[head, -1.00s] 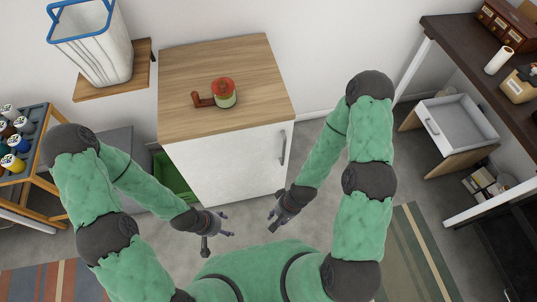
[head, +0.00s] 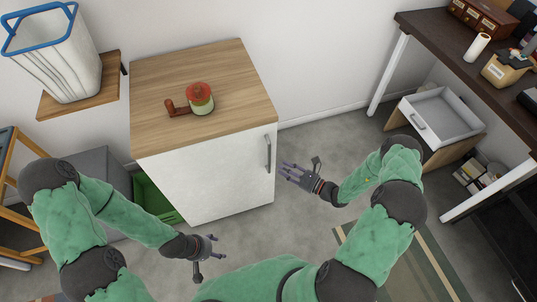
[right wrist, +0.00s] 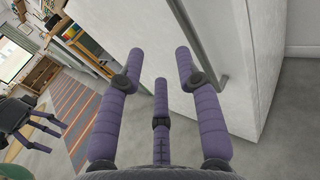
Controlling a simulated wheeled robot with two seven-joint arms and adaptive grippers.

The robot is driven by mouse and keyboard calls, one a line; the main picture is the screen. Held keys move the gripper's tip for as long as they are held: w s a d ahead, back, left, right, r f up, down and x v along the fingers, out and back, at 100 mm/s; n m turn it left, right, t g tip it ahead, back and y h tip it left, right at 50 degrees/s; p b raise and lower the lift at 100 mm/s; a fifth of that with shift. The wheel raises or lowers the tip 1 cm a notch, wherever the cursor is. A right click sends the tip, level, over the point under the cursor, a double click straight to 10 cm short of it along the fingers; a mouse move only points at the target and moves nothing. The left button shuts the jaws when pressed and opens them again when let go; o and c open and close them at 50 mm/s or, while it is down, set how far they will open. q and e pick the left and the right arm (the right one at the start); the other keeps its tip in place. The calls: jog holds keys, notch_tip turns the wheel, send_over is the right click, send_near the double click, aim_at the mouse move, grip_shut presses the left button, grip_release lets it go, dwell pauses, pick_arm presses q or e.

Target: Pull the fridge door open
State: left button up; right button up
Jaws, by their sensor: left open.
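The fridge is a white cabinet with a wooden top (head: 235,75). Its white door (head: 205,180) faces me and looks shut. A grey vertical bar handle (head: 267,153) is near the door's right edge; it also shows in the right wrist view (right wrist: 202,45). My right gripper (head: 290,172) is just right of the handle, fingers pointing at it. In the right wrist view its purple fingers (right wrist: 170,75) are spread and empty, with the handle beyond the right-hand finger. No contact shows. My left gripper (head: 211,245) is open and empty, low in front of the door.
A red and green grinder-like item (head: 200,98) stands on the wooden top. A green crate (head: 155,197) sits on the floor left of the fridge. A white drawer unit (head: 440,120) and dark desk (head: 440,32) are at right. Floor between fridge and desk is clear.

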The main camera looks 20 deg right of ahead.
aim_at(270, 152)
jog(key=shift+m+t+h, duration=0.4)
jog(key=shift+t, duration=0.2)
jog(key=b+x, duration=0.1)
jog(key=x, duration=0.2)
jog(key=d+x, duration=0.1)
jog(key=x, duration=0.2)
jog(key=w+d+b+x, duration=0.1)
jog(key=x, duration=0.3)
jog(key=shift+w+a+r+b, duration=0.15)
jog(key=shift+w+r+b, duration=0.05)
jog(key=shift+w+b, duration=0.1)
jog(key=shift+s, duration=0.1)
grip_shut()
